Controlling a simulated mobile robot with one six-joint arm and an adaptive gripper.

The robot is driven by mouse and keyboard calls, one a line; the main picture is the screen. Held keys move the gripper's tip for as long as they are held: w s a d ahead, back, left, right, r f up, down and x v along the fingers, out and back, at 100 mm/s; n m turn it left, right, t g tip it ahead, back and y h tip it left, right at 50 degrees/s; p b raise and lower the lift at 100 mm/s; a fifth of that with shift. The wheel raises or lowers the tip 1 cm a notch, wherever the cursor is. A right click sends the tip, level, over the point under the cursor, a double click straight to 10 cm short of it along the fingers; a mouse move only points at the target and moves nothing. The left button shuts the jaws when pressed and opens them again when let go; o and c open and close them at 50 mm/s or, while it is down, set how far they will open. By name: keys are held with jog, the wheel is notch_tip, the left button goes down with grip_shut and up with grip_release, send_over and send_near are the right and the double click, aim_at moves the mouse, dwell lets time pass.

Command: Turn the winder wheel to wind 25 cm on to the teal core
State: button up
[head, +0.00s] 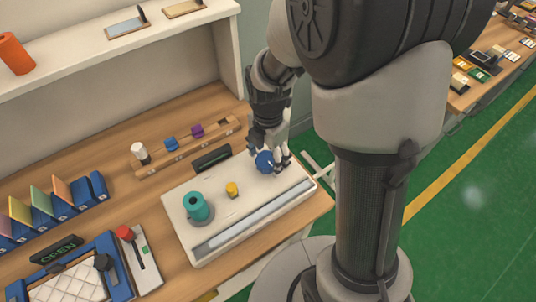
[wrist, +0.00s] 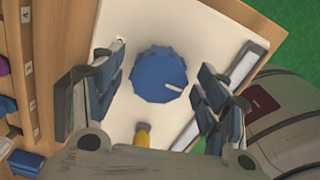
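The blue winder wheel (head: 264,161) sits on the right part of a white board (head: 180,237). In the wrist view the wheel (wrist: 160,74) is a faceted blue knob with a white mark at its right side. My gripper (head: 270,155) is over the wheel; in the wrist view its fingers (wrist: 157,82) are apart, one on each side, with gaps to the wheel. The teal core (head: 196,207) stands upright on a grey base at the board's left. A yellow post (head: 232,189) stands between core and wheel, also in the wrist view (wrist: 142,134).
A long grey strip (head: 255,216) runs along the board's front. A dark display (head: 212,158) and a wooden rack (head: 180,153) with white, blue and purple pieces lie behind. A red-knobbed device (head: 125,232) and blue bins (head: 98,186) are at left.

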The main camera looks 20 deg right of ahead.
jog(key=c, duration=1)
jog(key=shift+c, duration=0.2)
jog(key=shift+m, duration=0.4)
